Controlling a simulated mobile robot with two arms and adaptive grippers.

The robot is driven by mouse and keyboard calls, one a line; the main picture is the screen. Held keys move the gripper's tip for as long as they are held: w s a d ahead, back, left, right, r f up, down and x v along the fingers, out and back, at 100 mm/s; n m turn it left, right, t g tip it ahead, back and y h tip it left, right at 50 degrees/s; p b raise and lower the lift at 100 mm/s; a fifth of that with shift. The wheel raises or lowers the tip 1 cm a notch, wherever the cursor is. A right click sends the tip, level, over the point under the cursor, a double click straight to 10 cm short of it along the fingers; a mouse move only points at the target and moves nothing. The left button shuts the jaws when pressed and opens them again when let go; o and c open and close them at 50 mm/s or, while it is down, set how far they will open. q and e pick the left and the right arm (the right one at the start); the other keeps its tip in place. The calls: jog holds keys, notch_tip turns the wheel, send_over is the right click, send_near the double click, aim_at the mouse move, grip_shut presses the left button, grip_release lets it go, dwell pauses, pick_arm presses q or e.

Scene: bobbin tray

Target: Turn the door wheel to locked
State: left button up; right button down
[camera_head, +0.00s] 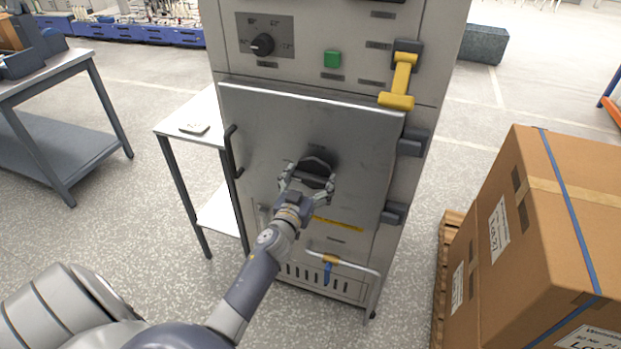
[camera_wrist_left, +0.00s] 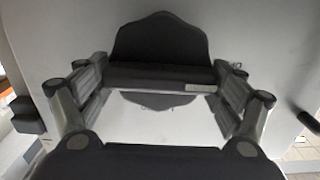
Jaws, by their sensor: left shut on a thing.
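The door wheel (camera_head: 316,167) is a dark, lobed knob on the middle of the grey metal cabinet door (camera_head: 270,125). My left gripper (camera_head: 308,190) is at the wheel, with a finger on either side, and is shut on it. In the left wrist view the dark wheel (camera_wrist_left: 160,45) stands upright between the two fingers (camera_wrist_left: 160,82). A small light mark shows on the lower right of the wheel there. Lettering on the door below the wheel is mostly hidden and too blurred to read. My right gripper is not in view.
A black door handle (camera_head: 232,152) is at the door's left edge. A yellow lever (camera_head: 401,82), a green button (camera_head: 332,59) and a dial (camera_head: 262,45) sit above. A blue-handled pipe (camera_head: 328,268) is below. A large carton (camera_head: 545,220) stands right; a small table (camera_head: 172,128) stands left.

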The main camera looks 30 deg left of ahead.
pick_arm(q)
jog(key=m, duration=0.3)
jog(key=shift+r+m, duration=0.1)
jog(key=shift+m, duration=0.2)
jog(key=m+b, duration=0.1)
jog(key=m, duration=0.1)
jog(key=shift+w+d+m, duration=0.1)
jog(key=shift+m, duration=0.2)
jog(key=m, duration=0.2)
jog(key=shift+m, duration=0.4)
jog(key=m+b, duration=0.1)
jog(key=m, duration=0.4)
jog(key=shift+d, duration=0.1)
jog(key=shift+m, duration=2.1)
jog(key=o, duration=0.7)
jog(key=shift+o, duration=0.9)
jog(key=shift+w+f, duration=0.15)
jog(key=shift+f, duration=0.1)
